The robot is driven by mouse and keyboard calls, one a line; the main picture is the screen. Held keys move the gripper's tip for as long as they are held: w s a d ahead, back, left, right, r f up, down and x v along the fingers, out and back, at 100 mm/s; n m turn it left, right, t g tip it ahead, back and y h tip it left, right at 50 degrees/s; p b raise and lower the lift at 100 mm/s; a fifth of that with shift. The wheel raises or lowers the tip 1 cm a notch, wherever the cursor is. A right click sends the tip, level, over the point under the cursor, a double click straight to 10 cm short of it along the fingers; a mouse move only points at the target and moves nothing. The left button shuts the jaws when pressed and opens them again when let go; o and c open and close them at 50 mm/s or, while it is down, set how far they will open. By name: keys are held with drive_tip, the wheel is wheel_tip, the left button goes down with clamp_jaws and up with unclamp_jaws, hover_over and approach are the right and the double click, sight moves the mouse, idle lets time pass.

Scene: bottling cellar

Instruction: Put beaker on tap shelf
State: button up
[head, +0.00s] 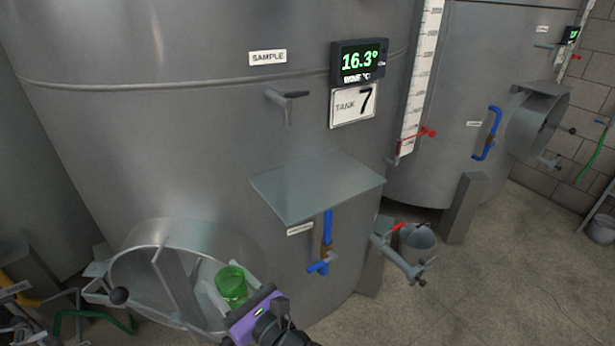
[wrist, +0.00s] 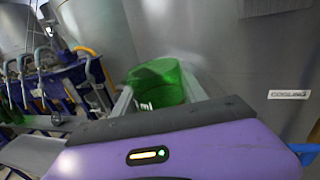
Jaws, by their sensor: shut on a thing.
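The green beaker (head: 231,284) is between the fingers of my gripper (head: 229,287), low in front of the tank and beside the round manway door. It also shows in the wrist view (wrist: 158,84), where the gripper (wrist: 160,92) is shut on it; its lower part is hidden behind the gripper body. The tap shelf (head: 318,184) is a bare grey plate on the tank wall, up and to the right of the gripper, below the sample tap (head: 287,97). The beaker is apart from the shelf.
A blue pipe with a valve (head: 327,245) hangs under the shelf. A second valve arm (head: 402,262) juts out at the right. Open floor (head: 450,285) lies at the right.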

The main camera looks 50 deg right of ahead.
drive_tip(key=d+r+m+h, duration=0.1)
drive_tip(key=d+r+h, duration=0.1)
drive_tip(key=r, duration=0.5)
drive_tip(key=d+r+m+h, duration=0.2)
drive_tip(key=d+r, duration=0.1)
drive_tip(key=r, duration=0.5)
drive_tip(key=s+d+r+m+g+h+b, duration=0.1)
drive_tip(key=s+d+r+m+g+h, duration=0.4)
drive_tip(key=s+d, duration=0.4)
drive_tip(key=shift+n+t+h, duration=0.4)
drive_tip(key=shift+h, duration=0.2)
drive_tip(key=x, duration=1.1)
drive_tip(key=p+x, duration=0.1)
drive_tip(key=x, duration=0.5)
drive_tip(key=shift+w+a+f, duration=0.15)
drive_tip(key=shift+w+f, duration=0.15)
drive_tip(key=shift+w, duration=0.15)
drive_tip(key=shift+f, duration=1.75)
drive_tip(key=shift+f, duration=0.1)
drive_tip(key=o, duration=1.4)
drive_tip(key=shift+c, duration=0.2)
